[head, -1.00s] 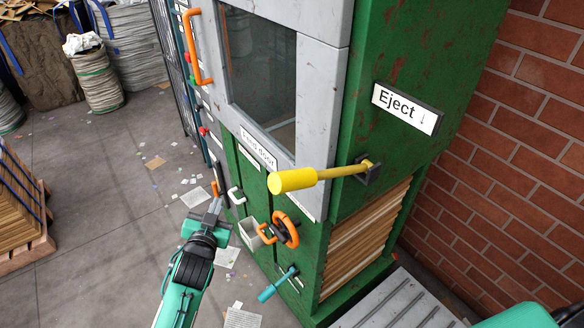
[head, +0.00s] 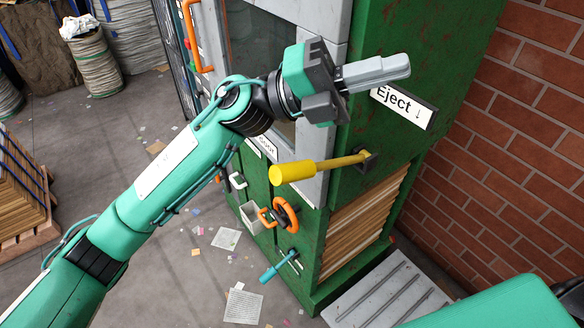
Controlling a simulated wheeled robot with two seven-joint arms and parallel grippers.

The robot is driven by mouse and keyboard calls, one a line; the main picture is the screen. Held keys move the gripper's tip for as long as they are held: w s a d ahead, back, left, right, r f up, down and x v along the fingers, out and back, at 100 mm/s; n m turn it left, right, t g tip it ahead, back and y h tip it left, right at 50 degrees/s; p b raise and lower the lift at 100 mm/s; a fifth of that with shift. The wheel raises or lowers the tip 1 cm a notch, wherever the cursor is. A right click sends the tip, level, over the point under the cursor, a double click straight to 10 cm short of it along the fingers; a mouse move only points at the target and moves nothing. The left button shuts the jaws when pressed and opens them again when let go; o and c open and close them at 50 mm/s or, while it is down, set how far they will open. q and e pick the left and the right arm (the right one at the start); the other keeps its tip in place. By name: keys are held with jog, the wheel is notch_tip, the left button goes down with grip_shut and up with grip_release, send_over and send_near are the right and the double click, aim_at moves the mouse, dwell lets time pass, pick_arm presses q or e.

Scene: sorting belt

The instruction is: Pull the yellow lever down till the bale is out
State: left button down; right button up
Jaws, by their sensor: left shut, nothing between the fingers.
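The yellow lever (head: 318,168) sticks out to the left from its dark pivot on the green baler's side, nearly level, with a thick cylindrical grip at its free end. The "Eject" sign (head: 403,107) with a down arrow is above it, partly covered by my gripper. My left gripper (head: 408,65) is shut and empty, above the lever and apart from it in the picture, its fingers pointing right. The bale (head: 362,222) shows as brown layered cardboard in the opening below the lever, inside the machine. The right gripper is not visible.
A grey slatted platform (head: 388,292) lies on the floor by the bale opening. An orange handwheel (head: 285,214) and a teal handle (head: 278,267) stick out from the baler's front. A brick wall (head: 530,130) closes the right side. Stacked cardboard (head: 20,190) stands at left.

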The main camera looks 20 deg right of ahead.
pick_arm(q)
jog(key=s+d+f+m+g+y, duration=0.1)
jog(key=s+d+f+m+y, duration=0.1)
jog(key=s+f+m+y, duration=0.25)
jog(key=m+t+y, duration=0.1)
jog(key=t+y, duration=1)
jog(key=y, duration=0.6)
send_over(295, 164)
jog(key=f, duration=0.4)
jog(key=shift+w+d+p, duration=0.1)
jog(key=shift+d+p, duration=0.2)
jog(key=shift+d, duration=0.05)
jog(key=shift+a+f+b, duration=0.2)
jog(key=shift+f+b, duration=0.4)
jog(key=shift+f, duration=1.15)
jog(key=shift+a+f+b, duration=0.15)
jog(key=shift+f+b, duration=0.45)
jog(key=shift+f, duration=1.1)
